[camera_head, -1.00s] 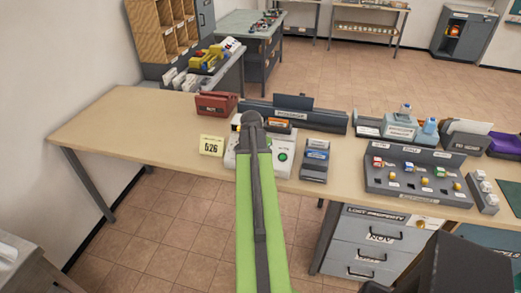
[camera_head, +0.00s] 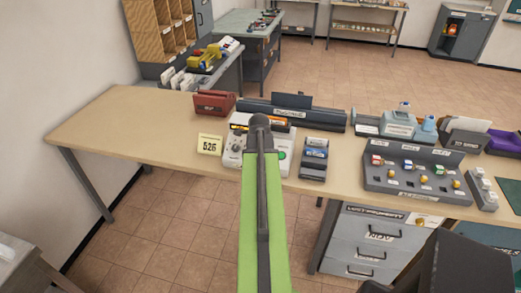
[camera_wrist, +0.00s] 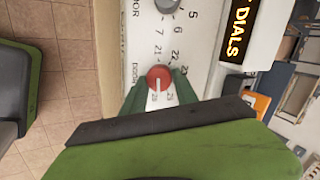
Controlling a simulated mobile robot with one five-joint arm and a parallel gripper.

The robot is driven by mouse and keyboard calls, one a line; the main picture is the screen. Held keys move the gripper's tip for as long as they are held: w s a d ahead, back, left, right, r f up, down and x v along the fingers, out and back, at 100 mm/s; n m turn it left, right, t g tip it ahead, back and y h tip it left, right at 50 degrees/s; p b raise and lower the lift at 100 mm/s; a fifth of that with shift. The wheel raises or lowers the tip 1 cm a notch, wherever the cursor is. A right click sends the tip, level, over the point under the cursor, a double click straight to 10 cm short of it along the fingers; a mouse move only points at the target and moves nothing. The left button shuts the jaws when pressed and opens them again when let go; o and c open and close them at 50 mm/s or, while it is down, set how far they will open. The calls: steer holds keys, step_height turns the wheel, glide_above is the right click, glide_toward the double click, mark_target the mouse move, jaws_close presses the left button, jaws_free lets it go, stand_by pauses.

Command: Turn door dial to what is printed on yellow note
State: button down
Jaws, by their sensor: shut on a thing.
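The yellow note (camera_head: 209,144) stands on the desk left of the dial panel (camera_head: 233,147). Its number looks like 526, though the first digit is blurred. In the wrist view the white panel (camera_wrist: 118,20) carries a red door dial (camera_wrist: 160,73) with a white pointer line, toward the bottom of the picture. Small numbers such as 21, 22 and 23 ring it. My gripper (camera_wrist: 160,88) has its green fingers shut on the red dial, one on each side. A grey dial (camera_wrist: 167,4) with 5, 6, 7 sits above. My arm hides part of the panel in the head view.
A dark phone-like device (camera_head: 314,160) stands right of the panel, and a red box (camera_head: 215,103) stands behind the note. A grey console (camera_head: 415,172) with several coloured switches is farther right. The desk's left part (camera_head: 110,125) is clear.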

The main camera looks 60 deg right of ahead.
steer(key=shift+w+a+m+t, duration=0.15)
steer(key=shift+m+t, duration=0.15)
steer(key=shift+m, duration=1.2)
steer(key=c, duration=0.9)
jaws_free()
steer(key=shift+c, duration=0.2)
steer(key=shift+r, duration=0.1)
